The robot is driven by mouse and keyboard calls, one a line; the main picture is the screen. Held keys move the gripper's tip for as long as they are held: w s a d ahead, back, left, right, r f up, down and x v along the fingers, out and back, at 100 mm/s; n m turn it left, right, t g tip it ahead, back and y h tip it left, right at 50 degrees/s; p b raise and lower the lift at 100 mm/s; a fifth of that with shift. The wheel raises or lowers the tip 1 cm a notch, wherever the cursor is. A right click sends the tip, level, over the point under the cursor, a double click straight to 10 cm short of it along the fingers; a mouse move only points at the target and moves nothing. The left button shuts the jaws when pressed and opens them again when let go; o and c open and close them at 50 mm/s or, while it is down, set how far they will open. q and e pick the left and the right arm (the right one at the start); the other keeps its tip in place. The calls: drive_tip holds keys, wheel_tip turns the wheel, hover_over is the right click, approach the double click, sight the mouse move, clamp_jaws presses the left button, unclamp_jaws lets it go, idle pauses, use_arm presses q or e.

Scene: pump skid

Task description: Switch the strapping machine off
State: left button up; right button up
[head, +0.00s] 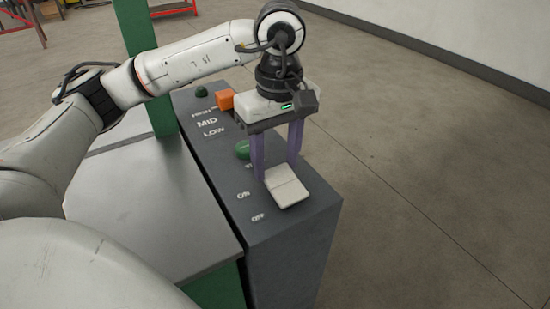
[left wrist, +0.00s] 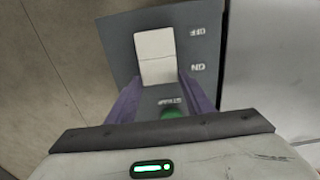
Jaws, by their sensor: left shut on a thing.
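The white rocker switch (head: 288,192) is on the dark grey control panel (head: 228,190), at its near end, beside the printed words ON and OFF. In the left wrist view the same rocker switch (left wrist: 155,50) shows two halves with a crease between them. I cannot tell which half is pressed. My left gripper (head: 277,171) points down onto the panel, its purple fingers on either side of the rocker's ON end. In the left wrist view the left gripper (left wrist: 160,84) is closed about that end, and its OFF half is free. My right gripper is in neither view.
A green button (head: 242,150) sits just behind the switch. A green post (head: 136,30) rises behind my arm. Floor right of the panel is clear.

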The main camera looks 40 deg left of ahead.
sight(277, 172)
use_arm(q)
drive_tip(key=o, duration=1)
drive_tip(key=shift+o, duration=0.2)
wheel_tip(277, 172, up, 10)
drive_tip(key=p, duration=0.2)
drive_tip(key=shift+d+r, duration=0.2)
drive_tip(key=shift+d, duration=0.05)
drive_tip(key=shift+s, duration=0.1)
